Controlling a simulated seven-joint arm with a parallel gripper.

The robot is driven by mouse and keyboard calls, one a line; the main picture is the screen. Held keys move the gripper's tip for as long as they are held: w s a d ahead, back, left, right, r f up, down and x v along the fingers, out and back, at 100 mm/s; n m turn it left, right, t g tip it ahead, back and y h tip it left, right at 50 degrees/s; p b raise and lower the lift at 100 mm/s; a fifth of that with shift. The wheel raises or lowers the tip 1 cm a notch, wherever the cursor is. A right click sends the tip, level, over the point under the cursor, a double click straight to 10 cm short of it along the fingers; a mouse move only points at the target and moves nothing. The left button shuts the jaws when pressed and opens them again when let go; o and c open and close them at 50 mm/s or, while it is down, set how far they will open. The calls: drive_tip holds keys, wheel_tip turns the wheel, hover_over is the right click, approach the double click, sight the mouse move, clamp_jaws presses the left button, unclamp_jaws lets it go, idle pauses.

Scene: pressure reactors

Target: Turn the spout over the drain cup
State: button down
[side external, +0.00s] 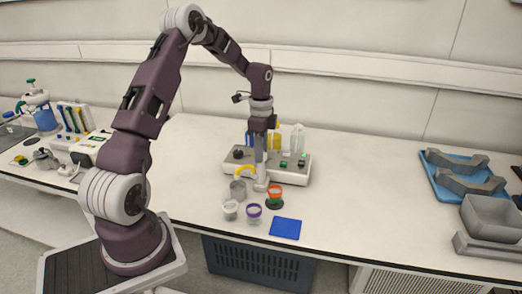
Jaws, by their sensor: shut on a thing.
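A yellow curved piece (245,169), which looks like the spout, arches at the front of a white unit with knobs (232,168). Its left end hangs near a grey cup (238,190), which may be the drain cup; I cannot tell whether it is right over it. My gripper (261,186) points down at the front of the unit, at the right end of the yellow piece. It appears shut on that piece; the grip itself is small and partly hidden by the fingers.
A clear cup (230,210), a purple-rimmed cup (254,214) and an orange-red cup (275,192) stand close in front. A blue mat (286,228) lies near the table edge. Bottles (297,138) stand behind my gripper. A blue tray (440,187) lies far right; bench between is clear.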

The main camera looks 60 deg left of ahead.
idle(0.4)
drive_tip(key=c, duration=1)
unclamp_jaws()
drive_tip(key=shift+o, duration=0.2)
wheel_tip(320, 180, up, 7)
drive_tip(key=shift+r, duration=0.1)
